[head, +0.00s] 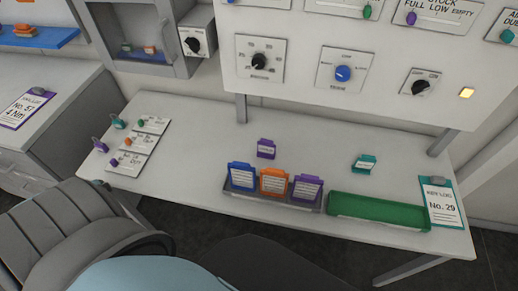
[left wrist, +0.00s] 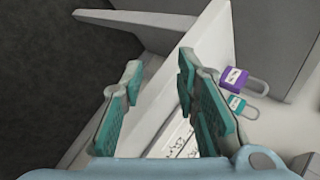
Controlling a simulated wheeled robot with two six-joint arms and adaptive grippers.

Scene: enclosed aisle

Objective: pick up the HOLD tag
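I cannot read the word HOLD on any tag. A small purple tag (head: 266,148) and a small teal tag (head: 364,162) stand apart on the table, their labels too small to read. Blue (head: 242,177), orange (head: 273,182) and purple cards (head: 307,188) stand in a grey rack (head: 260,199). My left gripper (left wrist: 160,65) is open and empty in the left wrist view, near the table's edge. A purple padlock (left wrist: 232,78) and a teal padlock (left wrist: 236,104) lie right of its fingers. Neither gripper shows in the head view.
A green tray (head: 378,209) sits right of the rack, beside a No. 29 clipboard (head: 440,205). White cards (head: 139,143) lie at the table's left end. A panel with knobs (head: 343,74) hangs behind.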

